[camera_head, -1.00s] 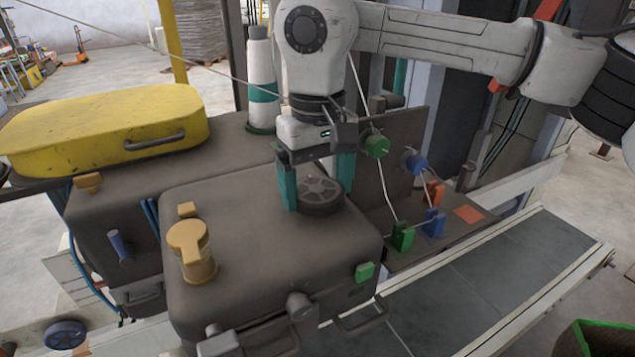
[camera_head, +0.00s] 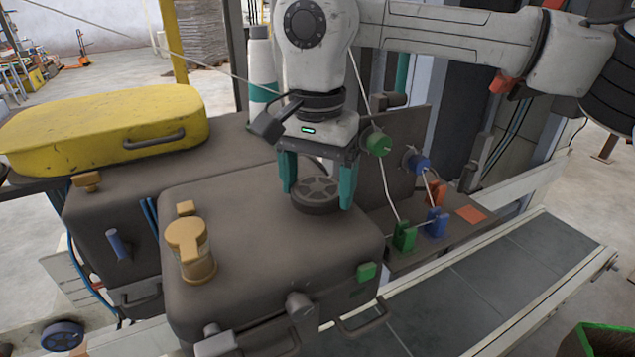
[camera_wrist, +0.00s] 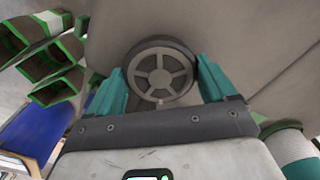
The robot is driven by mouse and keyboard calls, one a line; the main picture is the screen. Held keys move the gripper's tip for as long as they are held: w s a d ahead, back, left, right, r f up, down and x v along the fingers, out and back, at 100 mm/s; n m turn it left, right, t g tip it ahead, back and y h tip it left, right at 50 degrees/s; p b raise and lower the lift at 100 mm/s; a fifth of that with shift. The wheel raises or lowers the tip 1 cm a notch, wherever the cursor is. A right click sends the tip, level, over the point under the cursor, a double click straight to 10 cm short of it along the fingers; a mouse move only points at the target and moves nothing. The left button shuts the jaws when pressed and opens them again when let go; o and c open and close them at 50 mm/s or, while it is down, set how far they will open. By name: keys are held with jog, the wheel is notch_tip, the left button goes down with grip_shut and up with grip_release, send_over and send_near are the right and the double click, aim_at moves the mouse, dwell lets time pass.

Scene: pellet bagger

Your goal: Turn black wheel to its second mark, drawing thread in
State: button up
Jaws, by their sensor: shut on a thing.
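The black wheel (camera_head: 316,192), a spoked disc, lies flat on top of the brown machine housing (camera_head: 240,230). My gripper (camera_head: 317,188) reaches down from above with its two teal fingers on opposite sides of the wheel's rim, shut on it. In the wrist view the wheel (camera_wrist: 160,74) sits between the fingers (camera_wrist: 160,85), its spokes and hub in plain sight. I cannot make out any marks on it. White thread (camera_head: 388,195) runs from a green roller (camera_head: 376,143) down to a green block (camera_head: 404,236).
A blue roller (camera_head: 415,160) and blue block (camera_head: 436,224) stand right of the green ones. An amber-capped jar (camera_head: 190,250) and a green button (camera_head: 367,271) are on the housing. A yellow lidded case (camera_head: 100,130) is at left, a grey conveyor (camera_head: 480,280) at right.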

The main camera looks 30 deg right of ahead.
aim_at(316, 188)
jog(key=m, duration=0.5)
jog(key=shift+w+m+b, duration=0.1)
jog(key=shift+m+b, duration=0.2)
jog(key=shift+b, duration=0.05)
jog(key=m, duration=0.5)
jog(key=shift+m+b, duration=0.35)
jog(key=shift+m, duration=0.05)
jog(key=o, duration=0.9)
jog(key=shift+c, duration=0.2)
notch_tip(316, 188, up, 11)
jog(key=shift+b, duration=0.35)
jog(key=shift+f, duration=0.1)
